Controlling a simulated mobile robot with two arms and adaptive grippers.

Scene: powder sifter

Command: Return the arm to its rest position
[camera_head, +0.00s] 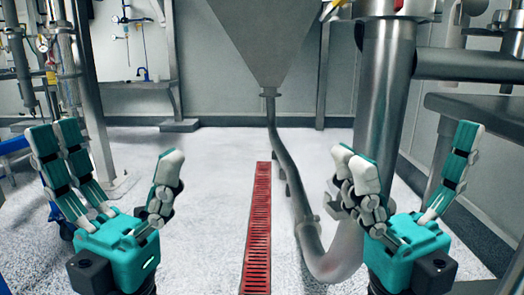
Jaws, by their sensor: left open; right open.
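My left gripper (118,180) is at the lower left of the head view, with its teal and grey fingers spread wide and nothing between them. My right gripper (408,182) is at the lower right, also with its fingers spread and empty. Both grippers point upward and stand apart from each other. The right gripper shows in front of the thick steel pipe and its bend. The arm links below both grippers are mostly cut off by the picture's lower edge.
A steel hopper (262,40) hangs at the top centre. A thick vertical pipe (384,95) stands right of it, with a curved lower pipe (330,258). A red floor grate (257,235) runs down the middle. A steel table (480,108) is at the right. Pale floor (215,215) is open left of the grate.

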